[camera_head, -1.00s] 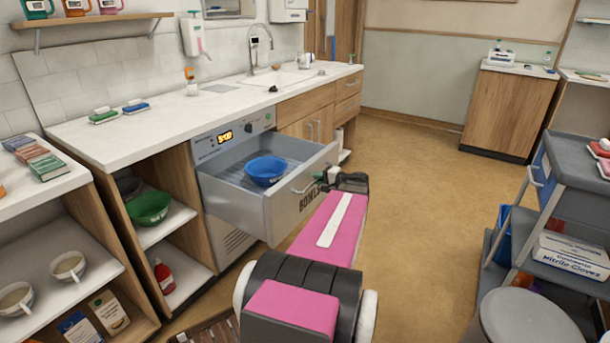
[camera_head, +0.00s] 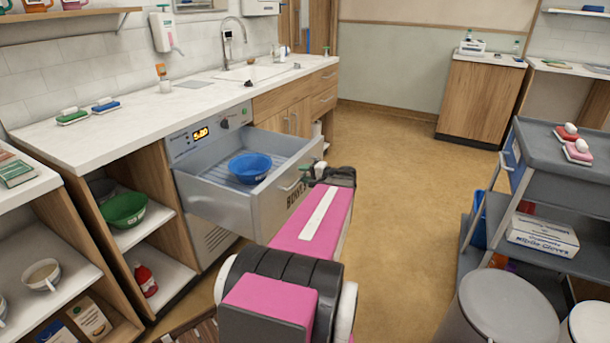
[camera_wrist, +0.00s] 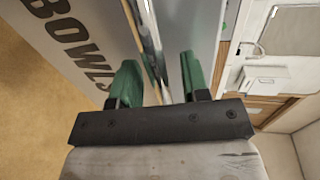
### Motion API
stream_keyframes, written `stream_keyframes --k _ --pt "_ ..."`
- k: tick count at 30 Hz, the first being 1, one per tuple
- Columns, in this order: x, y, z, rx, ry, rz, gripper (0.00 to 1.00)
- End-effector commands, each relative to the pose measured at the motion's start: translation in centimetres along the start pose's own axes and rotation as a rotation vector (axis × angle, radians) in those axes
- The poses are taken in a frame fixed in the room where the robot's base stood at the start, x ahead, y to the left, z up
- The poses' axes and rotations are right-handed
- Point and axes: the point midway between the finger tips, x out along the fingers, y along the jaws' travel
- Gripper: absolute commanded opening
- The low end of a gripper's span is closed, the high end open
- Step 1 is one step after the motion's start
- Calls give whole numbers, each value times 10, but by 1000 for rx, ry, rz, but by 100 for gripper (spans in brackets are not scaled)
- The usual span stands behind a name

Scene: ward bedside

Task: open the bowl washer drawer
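The bowl washer (camera_head: 207,137) is built in under the white counter, its display lit. Its grey drawer (camera_head: 216,200), marked BOWLS, stands far out with a blue bowl (camera_head: 250,167) inside. The bar handle (camera_head: 292,184) is on the drawer's front; in the wrist view the handle (camera_wrist: 152,45) runs between my gripper's two green fingers (camera_wrist: 160,85). The fingers are apart, one each side of the bar, with visible gaps. In the head view my gripper (camera_head: 319,171) is at the drawer front's right end, partly hidden by my arm.
An open shelf with a green bowl (camera_head: 123,210) stands left of the washer. A grey trolley (camera_head: 560,160) with a glove box (camera_head: 542,235) stands at the right, with a round grey bin (camera_head: 505,305) in front. Floor between drawer and trolley is clear.

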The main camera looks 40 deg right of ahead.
Motion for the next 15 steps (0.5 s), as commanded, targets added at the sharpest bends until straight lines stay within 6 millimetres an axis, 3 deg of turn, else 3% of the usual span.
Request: stream_keyframes --k 8,15 --pt "-9 0 0 0 2 -1 42" --pt "-46 0 0 0 4 0 42"
